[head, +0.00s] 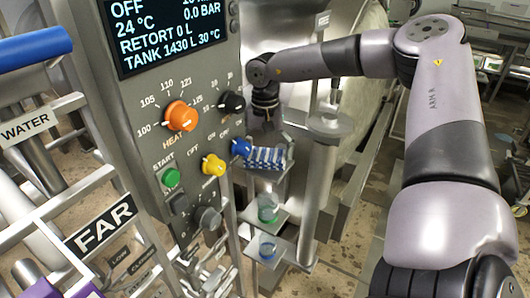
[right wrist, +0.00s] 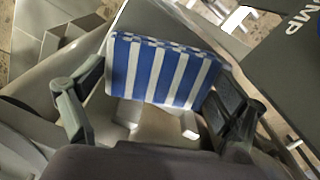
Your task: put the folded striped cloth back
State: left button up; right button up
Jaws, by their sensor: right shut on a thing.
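The folded blue-and-white striped cloth (head: 268,158) is right of the control panel, at or just above the top metal plate of a small stand. In the right wrist view the cloth (right wrist: 165,72) lies between the two dark fingers of my right gripper (right wrist: 160,85), which is shut on it. In the head view my right arm reaches in from the right, and its gripper (head: 265,108) points down above the cloth; its fingertips are hard to make out. I cannot tell whether the cloth touches the plate. My left gripper is not in view.
The control panel (head: 150,110), with knobs and a green button, stands close to the left of the cloth. A metal post (head: 316,190) rises to the right. A labelled rack (head: 60,200) fills the left.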

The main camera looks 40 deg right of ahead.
jog(key=o, duration=0.7)
jog(key=shift+o, duration=0.2)
